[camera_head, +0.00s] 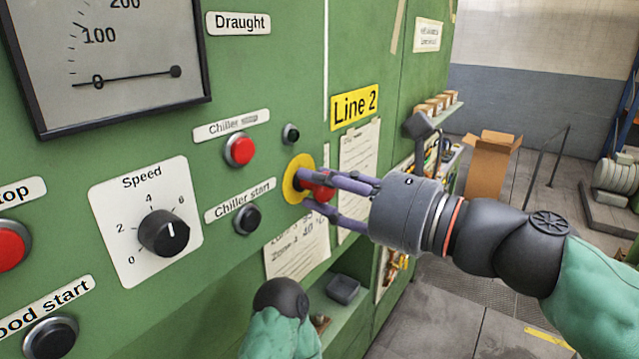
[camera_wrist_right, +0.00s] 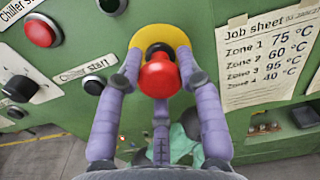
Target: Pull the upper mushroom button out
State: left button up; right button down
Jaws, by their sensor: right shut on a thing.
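The red mushroom button (camera_wrist_right: 159,76) sits on a yellow round plate (camera_head: 292,180) on the green panel. In the head view the button (camera_head: 322,188) is partly covered by the fingers of my right gripper (camera_head: 316,190). In the right wrist view the purple fingers of my right gripper (camera_wrist_right: 160,82) are around the red head, shut on it. A dark collar shows behind the head, against the yellow plate. My left arm shows at the bottom of the head view, but its gripper is not in view.
On the green panel are a red chiller stop button (camera_head: 240,150), a black chiller start button (camera_head: 247,220), a speed knob (camera_head: 164,234) and a gauge (camera_head: 105,60). A shelf (camera_head: 345,300) lies below. A cardboard box (camera_head: 490,165) stands behind on the floor.

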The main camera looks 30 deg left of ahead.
jog(key=shift+f, duration=0.15)
jog(key=c, duration=0.8)
grip_release()
jog(key=shift+o, duration=0.2)
jog(key=shift+d, duration=0.25)
jog(key=d, duration=1.2)
jog(key=shift+s, duration=0.45)
jog(key=shift+a, duration=0.1)
